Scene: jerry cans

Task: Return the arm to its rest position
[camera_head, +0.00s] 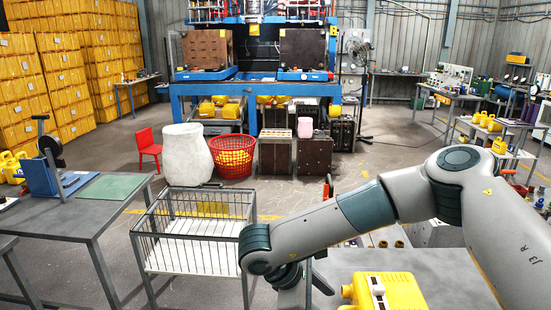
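My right arm comes in from the right, bends at the elbow and reaches across toward the lower middle. My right gripper (305,288) hangs from its wrist beside the left edge of a grey table (440,272), near the wire cart. Its fingers are small and partly hidden by the wrist, so I cannot tell whether they are open. My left arm and gripper are out of view.
A wire cart (190,243) stands left of the gripper. A left table (85,215) bears a blue device (55,175) and a green mat (112,187). Behind are a white container (187,152), red basket (232,154) and red chair (147,145). Open floor lies behind the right arm.

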